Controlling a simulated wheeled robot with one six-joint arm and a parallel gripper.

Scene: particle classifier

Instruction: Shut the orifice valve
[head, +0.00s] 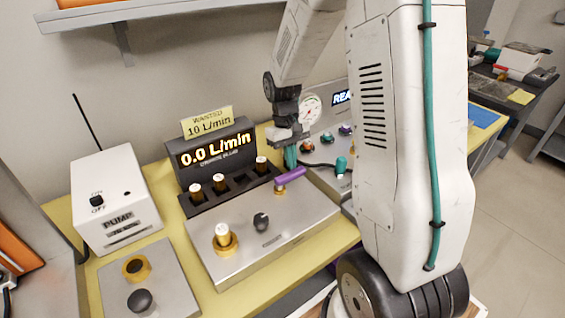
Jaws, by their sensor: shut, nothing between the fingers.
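A purple lever handle (290,179) sits on a brass fitting on the metal panel (262,250), near its back edge; I take it for the orifice valve. The lever points back and to the right. My gripper (290,156) hangs just above the lever with its teal fingers together and nothing between them. I cannot tell whether the fingertips touch the lever. A white-topped brass plug (223,236) stands in a brass socket at the panel's front left. A black knob (261,222) is to its right.
A display (216,150) reads 0.0 L/min under a card (207,122) reading WANTED 10 L/min. The rack below holds 3 plugs. The pump box (115,200) stands left. A pressure gauge (311,107) and a teal-handled fitting (341,165) are behind and right of my gripper.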

